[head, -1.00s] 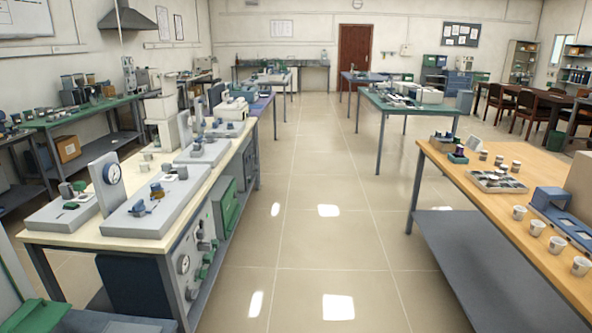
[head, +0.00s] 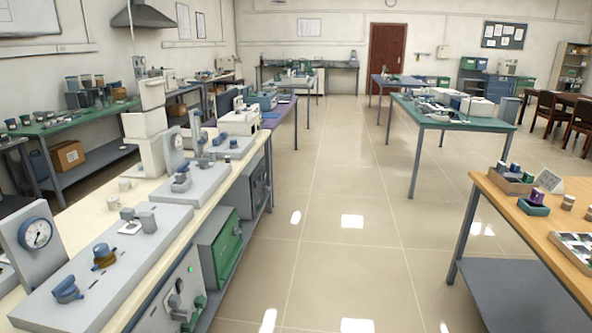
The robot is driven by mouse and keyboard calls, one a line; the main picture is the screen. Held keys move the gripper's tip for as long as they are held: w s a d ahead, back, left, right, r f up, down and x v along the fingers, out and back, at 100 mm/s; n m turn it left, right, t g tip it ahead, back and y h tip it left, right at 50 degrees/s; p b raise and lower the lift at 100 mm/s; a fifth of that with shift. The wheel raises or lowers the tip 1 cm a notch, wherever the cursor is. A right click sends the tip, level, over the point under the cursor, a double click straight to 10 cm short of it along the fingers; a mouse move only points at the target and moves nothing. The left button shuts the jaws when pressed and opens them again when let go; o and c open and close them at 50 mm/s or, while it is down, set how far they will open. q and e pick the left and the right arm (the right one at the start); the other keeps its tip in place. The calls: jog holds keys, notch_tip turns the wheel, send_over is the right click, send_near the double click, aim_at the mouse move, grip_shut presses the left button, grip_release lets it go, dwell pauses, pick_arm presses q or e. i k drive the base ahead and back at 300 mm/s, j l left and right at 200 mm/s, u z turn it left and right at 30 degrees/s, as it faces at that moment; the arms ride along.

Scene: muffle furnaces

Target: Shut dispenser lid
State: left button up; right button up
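Neither of my grippers shows in the head view. I cannot make out for sure which thing is the dispenser, or whether its lid is open. On the left bench (head: 75,207) stand several grey units. The nearest grey unit (head: 128,258) carries blue and brown knob-like parts and a small grey block pair. A round dial gauge (head: 38,233) stands upright at its left. White stacked boxes (head: 147,130) stand further back on the bench.
A wooden table (head: 530,215) on the right holds a parts box (head: 511,181) and a tray (head: 577,247). A green-topped table (head: 455,122) stands beyond it. The tiled aisle (head: 340,210) between the benches is clear. A red-brown door (head: 388,52) is at the far end.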

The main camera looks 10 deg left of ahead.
aim_at(152, 91)
jog(key=i+l+u, duration=0.1)
jog(key=i+u, duration=0.35)
jog(key=i+l+u, duration=0.3)
jog(key=i+u, duration=0.15)
jog(key=i, duration=0.15)
jog(key=i+l+u, duration=0.45)
